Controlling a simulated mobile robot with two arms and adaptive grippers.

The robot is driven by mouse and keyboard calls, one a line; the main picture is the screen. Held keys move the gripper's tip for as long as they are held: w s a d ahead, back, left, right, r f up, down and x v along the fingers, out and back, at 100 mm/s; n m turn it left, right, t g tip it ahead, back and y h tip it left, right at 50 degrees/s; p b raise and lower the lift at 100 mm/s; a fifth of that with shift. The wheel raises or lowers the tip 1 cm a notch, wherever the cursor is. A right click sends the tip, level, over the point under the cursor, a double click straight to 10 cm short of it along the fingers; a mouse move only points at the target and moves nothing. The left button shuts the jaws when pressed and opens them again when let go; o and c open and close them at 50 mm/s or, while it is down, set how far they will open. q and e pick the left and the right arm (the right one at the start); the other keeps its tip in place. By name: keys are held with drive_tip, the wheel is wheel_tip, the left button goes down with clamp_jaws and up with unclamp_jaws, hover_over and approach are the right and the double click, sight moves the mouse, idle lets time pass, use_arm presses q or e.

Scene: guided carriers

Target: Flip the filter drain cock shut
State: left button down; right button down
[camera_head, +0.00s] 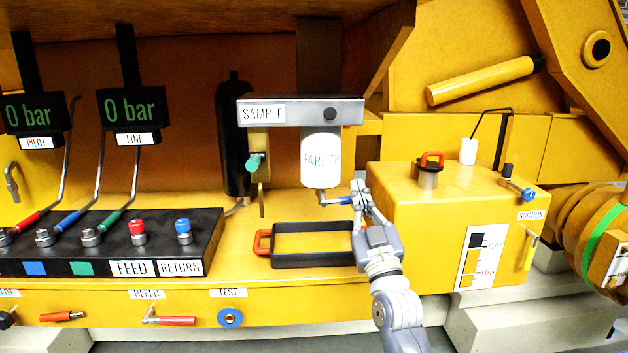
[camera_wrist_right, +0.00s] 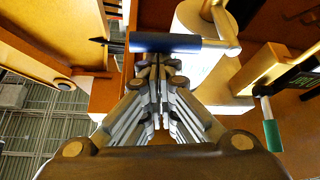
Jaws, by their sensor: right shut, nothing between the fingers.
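The white filter bowl (camera_head: 320,160) hangs under the grey SAMPLE head (camera_head: 300,110). Its drain cock has a metal stem and a blue-sleeved lever (camera_head: 340,201), which points sideways to the right, roughly level. In the right wrist view the blue lever (camera_wrist_right: 165,43) lies across the picture just beyond the fingertips, with the bowl (camera_wrist_right: 205,55) behind it. My right gripper (camera_head: 360,191) is shut and empty, with its tips close beside the lever's free end; it also shows in the wrist view (camera_wrist_right: 157,62). Whether they touch cannot be told. My left gripper is out of view.
A black drip tray (camera_head: 312,261) with red handles stands below the bowl. Hose couplings on a black block (camera_head: 100,245) are at left.

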drive_tip(key=shift+d+f, duration=0.1)
drive_tip(key=shift+f, duration=0.2)
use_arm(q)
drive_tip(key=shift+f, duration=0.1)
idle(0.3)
